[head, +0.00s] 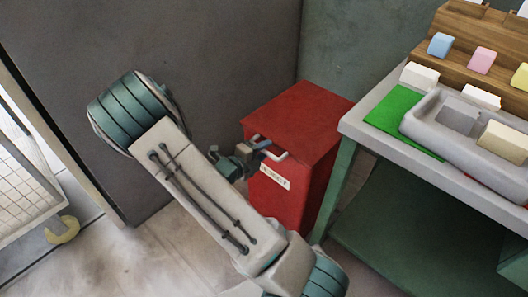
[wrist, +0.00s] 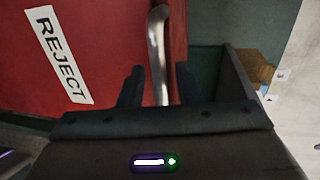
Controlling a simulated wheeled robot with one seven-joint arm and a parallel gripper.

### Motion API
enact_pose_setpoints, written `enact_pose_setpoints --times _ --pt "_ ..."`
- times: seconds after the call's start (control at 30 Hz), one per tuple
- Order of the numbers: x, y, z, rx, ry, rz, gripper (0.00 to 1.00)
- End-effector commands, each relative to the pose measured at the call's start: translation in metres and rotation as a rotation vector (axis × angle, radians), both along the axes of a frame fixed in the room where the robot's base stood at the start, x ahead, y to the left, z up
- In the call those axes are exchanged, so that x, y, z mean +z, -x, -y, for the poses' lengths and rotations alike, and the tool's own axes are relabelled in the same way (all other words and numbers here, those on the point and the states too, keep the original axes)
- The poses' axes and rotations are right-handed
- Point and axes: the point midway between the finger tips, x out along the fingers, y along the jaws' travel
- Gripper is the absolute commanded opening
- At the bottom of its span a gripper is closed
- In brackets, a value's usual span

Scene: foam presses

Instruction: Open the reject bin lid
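The red reject bin (head: 280,203) stands on the floor against the wall. Its flat lid (head: 300,115) is down. A pale bar handle (head: 279,156) is at the front top edge, above a white label. In the wrist view the metal handle (wrist: 158,50) runs between the two dark fingers of my gripper (wrist: 159,82), with a gap on each side. My gripper is open around the handle. The REJECT label (wrist: 56,55) is left of it. In the head view my gripper (head: 259,150) is at the bin's front, partly hidden by the arm.
A grey-topped workbench (head: 352,124) stands close to the bin's right, with a green mat (head: 393,117), a grey tray (head: 420,117) and several foam blocks. A wire cart (head: 22,185) is at the far left. The floor in front of the wall is clear.

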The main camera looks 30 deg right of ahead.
Motion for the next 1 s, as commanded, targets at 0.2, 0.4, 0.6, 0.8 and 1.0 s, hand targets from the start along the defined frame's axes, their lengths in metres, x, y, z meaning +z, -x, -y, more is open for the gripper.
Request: enact_pose_setpoints --times 0.2,0.4,0.6,0.8,1.0 --pt "0.0 -0.001 0.002 0.0 0.0 0.0 0.31" --pt "0.0 -0.001 0.002 0.0 0.0 0.0 0.0" --pt "0.0 -0.001 0.002 0.0 -0.001 0.0 0.0" --pt "0.009 -0.001 0.002 0.001 -0.013 -0.005 0.0" --pt "0.031 -0.002 0.0 0.005 -0.051 -0.018 0.0"
